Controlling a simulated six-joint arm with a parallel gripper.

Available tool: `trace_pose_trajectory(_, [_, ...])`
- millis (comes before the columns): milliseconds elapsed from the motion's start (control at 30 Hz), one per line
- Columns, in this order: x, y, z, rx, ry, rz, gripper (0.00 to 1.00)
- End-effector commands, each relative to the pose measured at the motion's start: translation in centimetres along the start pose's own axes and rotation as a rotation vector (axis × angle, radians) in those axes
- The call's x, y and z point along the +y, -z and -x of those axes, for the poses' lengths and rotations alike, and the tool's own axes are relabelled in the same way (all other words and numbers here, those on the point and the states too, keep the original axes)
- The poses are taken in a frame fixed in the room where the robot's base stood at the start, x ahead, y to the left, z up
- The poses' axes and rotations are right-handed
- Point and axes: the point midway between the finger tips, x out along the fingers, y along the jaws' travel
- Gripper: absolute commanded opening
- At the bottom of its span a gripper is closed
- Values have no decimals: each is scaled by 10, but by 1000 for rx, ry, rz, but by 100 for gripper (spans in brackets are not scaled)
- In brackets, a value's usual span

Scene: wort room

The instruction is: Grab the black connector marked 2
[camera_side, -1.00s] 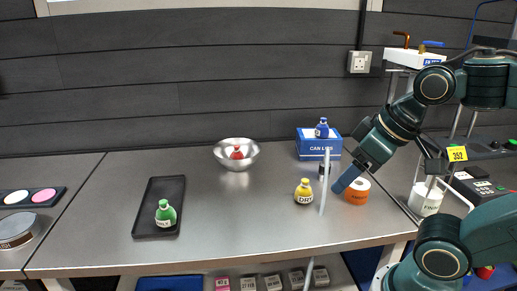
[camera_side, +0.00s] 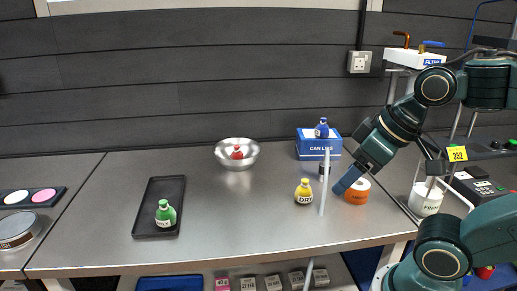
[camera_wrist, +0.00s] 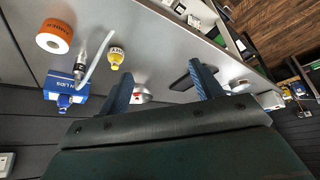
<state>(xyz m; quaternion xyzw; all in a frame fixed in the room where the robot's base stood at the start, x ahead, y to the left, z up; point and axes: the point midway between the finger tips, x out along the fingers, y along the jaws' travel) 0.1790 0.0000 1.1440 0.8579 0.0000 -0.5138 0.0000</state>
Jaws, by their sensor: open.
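A small dark cylinder (camera_side: 325,168) with a pale band stands partly behind a thin white tube on the steel bench. In the wrist view the dark cylinder (camera_wrist: 80,71) is at left, between the blue box and the tube. It may be the black connector, but I cannot read a 2 on it.
The white tube (camera_side: 325,187) and orange roll (camera_side: 358,191) are close by. A yellow bottle (camera_side: 304,192) stands left of the tube. A blue box (camera_side: 312,148) carries a blue bottle (camera_side: 321,128). A steel bowl (camera_side: 236,160) and black tray (camera_side: 152,196) are farther left.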

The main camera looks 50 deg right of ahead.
Motion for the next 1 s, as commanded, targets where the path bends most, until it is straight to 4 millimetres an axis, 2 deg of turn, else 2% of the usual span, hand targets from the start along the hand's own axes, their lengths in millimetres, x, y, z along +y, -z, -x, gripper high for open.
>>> trace_pose_trajectory(100, [0, 0, 0, 0, 0, 0, 65])
trace_pose_trajectory(167, [0, 0, 0, 0, 0, 0, 61])
trace_pose_trajectory(567, [2, 4, 0, -6, -5, 16, 61])
trace_pose_trajectory(767, [11, 20, -1, -41, -22, 102, 61])
trace_pose_trajectory(1000, [37, 57, -9, -120, -42, 299, 61])
